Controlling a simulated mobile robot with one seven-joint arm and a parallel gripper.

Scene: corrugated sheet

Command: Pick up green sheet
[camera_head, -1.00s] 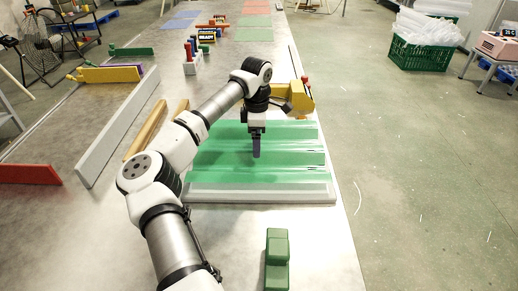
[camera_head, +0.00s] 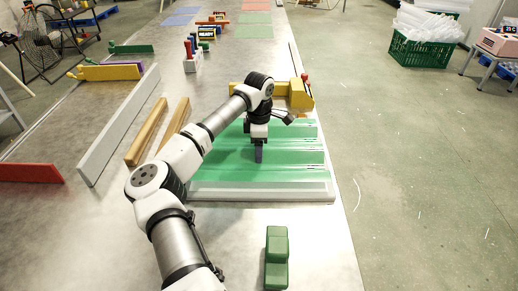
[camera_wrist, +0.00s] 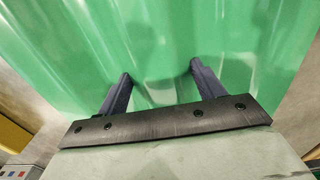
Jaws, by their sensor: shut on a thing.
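The green sheet (camera_head: 295,172) is a glossy, corrugated panel on a pale, low base (camera_head: 265,193) near the table's right edge. My gripper (camera_head: 259,154) points down over the middle of the sheet in the head view. In the wrist view, the sheet (camera_wrist: 150,25) fills most of the picture. The two dark fingers of my gripper (camera_wrist: 160,74) stand apart on either side of a ridge and are shut on it. The fingertips' contact with the sheet is partly hidden. The sheet appears to lie on or very close to the base.
A yellow block-like fixture (camera_head: 298,94) stands just behind the sheet. Wooden bars (camera_head: 147,132) and a long grey bar (camera_head: 120,125) lie to the left.

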